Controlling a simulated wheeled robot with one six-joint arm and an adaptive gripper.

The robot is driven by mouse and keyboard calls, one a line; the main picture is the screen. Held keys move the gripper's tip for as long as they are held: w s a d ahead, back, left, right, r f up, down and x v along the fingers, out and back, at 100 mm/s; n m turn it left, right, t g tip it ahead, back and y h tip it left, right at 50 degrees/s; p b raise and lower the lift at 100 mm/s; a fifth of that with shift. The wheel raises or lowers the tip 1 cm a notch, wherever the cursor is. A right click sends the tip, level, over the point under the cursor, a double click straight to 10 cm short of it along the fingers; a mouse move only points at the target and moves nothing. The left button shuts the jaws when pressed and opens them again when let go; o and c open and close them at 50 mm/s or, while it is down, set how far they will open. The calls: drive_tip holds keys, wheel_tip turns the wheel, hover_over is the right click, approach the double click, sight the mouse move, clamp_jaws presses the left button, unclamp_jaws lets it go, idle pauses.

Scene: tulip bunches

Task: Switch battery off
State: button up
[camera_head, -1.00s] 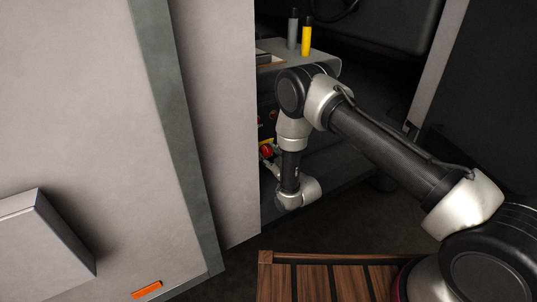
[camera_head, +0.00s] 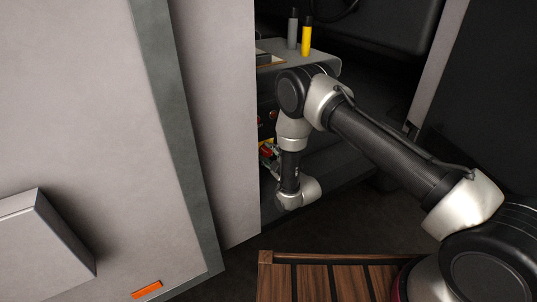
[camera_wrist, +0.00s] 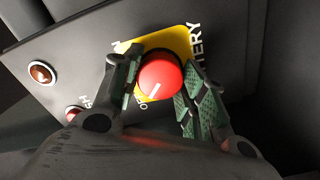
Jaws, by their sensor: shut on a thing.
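A red round battery knob (camera_wrist: 158,78) sits on a yellow plate (camera_wrist: 178,40) lettered "BATTERY" on a dark grey panel. A white line on the knob slants toward the lower left of the wrist view, near partly hidden lettering. My gripper (camera_wrist: 165,72) is shut on the knob, one green-padded finger on its left and the other on its right. In the head view, a small part of the red knob (camera_head: 266,151) shows beside my wrist, which hides most of the gripper.
An orange-red round lamp or button (camera_wrist: 42,73) and a second red one (camera_wrist: 73,113) are on the panel left of the knob. In the head view, a grey and a yellow cylinder (camera_head: 306,36) stand on the ledge above. A large pale wall (camera_head: 215,110) is close on the left.

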idle(0.4)
drive_tip(key=o, duration=1)
drive_tip(key=v, duration=1.2)
